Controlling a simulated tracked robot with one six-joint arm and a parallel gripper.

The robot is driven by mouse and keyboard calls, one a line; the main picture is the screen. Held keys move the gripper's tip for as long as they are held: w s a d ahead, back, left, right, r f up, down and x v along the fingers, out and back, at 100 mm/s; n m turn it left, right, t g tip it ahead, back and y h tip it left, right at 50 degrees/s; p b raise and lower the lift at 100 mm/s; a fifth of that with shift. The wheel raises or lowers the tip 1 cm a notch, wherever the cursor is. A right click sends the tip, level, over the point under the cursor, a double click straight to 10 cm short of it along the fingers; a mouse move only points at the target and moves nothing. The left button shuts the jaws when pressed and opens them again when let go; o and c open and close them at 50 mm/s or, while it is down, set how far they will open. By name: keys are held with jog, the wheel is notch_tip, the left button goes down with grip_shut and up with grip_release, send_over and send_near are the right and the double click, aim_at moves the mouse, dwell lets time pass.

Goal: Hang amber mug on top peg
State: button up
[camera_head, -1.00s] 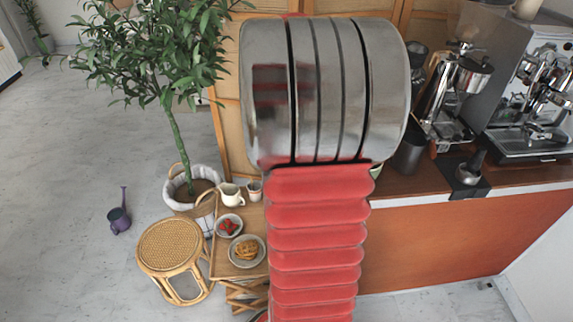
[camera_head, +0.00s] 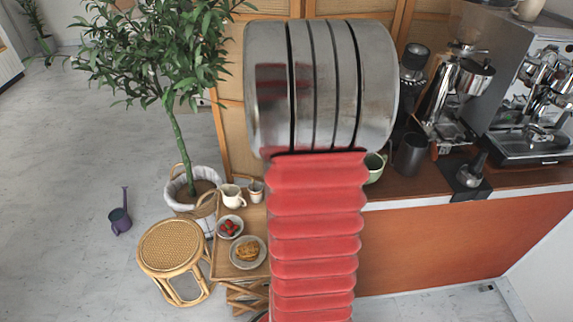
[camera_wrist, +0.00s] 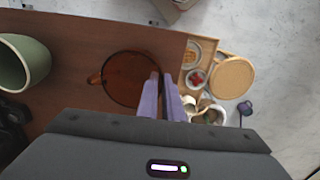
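The amber mug (camera_wrist: 125,80) is translucent brown and shows in the wrist view, seen from above over the wooden counter (camera_wrist: 70,50), its handle pointing left. My gripper (camera_wrist: 161,76) has two purple fingers that are close together at the mug's right rim. The left finger overlaps the inside of the mug and the right one is outside it; they look shut on the wall. Whether the mug's base touches the counter cannot be told. In the head view my arm hides the gripper and the amber mug. No peg can be made out in either view.
A green mug (camera_head: 374,168) stands on the counter beside my arm; it also shows in the wrist view (camera_wrist: 24,62). A dark cup (camera_head: 410,153), grinder (camera_head: 458,90) and espresso machine (camera_head: 535,100) stand to the right. A side table (camera_head: 250,217) with dishes, a stool (camera_head: 172,248) and a potted tree (camera_head: 178,140) are left.

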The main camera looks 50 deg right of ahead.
jog(key=o, duration=0.4)
jog(key=shift+c, duration=0.2)
jog(key=shift+f, duration=0.25)
notch_tip(320, 180, up, 14)
jog(key=shift+a, duration=0.2)
dwell(0.7)
